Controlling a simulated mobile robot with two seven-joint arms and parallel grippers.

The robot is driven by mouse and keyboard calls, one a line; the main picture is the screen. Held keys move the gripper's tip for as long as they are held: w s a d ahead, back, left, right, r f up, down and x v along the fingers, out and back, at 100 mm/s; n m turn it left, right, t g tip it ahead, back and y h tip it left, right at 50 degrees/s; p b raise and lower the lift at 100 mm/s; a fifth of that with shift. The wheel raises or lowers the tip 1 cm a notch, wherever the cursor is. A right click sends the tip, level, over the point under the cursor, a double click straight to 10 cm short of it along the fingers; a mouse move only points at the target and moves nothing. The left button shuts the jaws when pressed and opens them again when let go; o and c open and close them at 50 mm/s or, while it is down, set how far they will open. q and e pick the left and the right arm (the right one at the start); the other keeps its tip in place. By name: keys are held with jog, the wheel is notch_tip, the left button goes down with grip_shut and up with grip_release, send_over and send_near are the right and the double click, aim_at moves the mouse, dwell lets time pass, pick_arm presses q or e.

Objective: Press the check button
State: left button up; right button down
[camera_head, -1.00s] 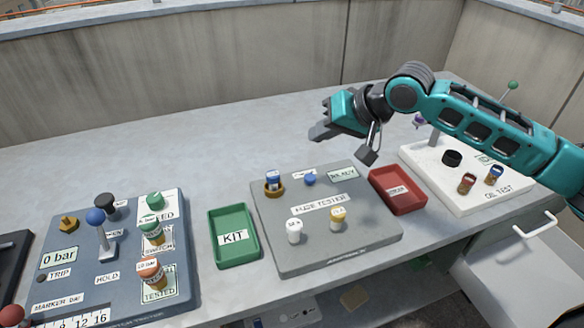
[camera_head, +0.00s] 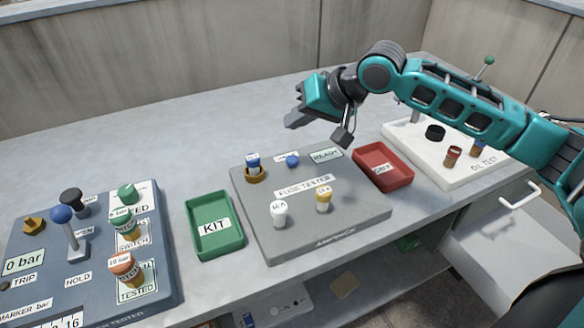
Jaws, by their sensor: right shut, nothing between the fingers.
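A small blue button (camera_head: 292,160) sits near the back edge of the grey fuse tester (camera_head: 350,219), beside a small label too blurred to read. My right gripper (camera_head: 291,123) shows above and behind the tester in the picture, apart from the button. It is shut and empty. On the tester are a blue-topped fuse (camera_head: 253,162) in a brass-coloured socket, a white fuse (camera_head: 279,212), a yellow-topped fuse (camera_head: 324,199) and a READY label (camera_head: 326,155). My left gripper is out of view.
A green KIT tray (camera_head: 190,214) is left of the tester and a red tray (camera_head: 409,178) right of it. A pressure tester with a blue-knobbed lever (camera_head: 62,214) stands at the left. A white oil test board (camera_head: 450,178) is under my right arm. The back of the bench is clear.

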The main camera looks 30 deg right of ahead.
aim_at(296, 160)
notch_tip(296, 160, down, 3)
jog(key=shift+r+b, duration=0.2)
jog(key=shift+b, duration=0.95)
notch_tip(296, 160, down, 2)
jog(key=shift+b, duration=0.8)
jog(key=shift+f, duration=0.65)
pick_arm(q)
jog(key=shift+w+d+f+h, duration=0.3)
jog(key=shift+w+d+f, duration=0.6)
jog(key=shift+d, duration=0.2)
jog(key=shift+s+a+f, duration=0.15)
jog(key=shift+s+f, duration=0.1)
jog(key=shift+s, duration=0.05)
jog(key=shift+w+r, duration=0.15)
pick_arm(e)
jog(key=shift+f, duration=0.35)
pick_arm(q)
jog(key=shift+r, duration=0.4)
pick_arm(e)
jog(key=shift+f, duration=0.1)
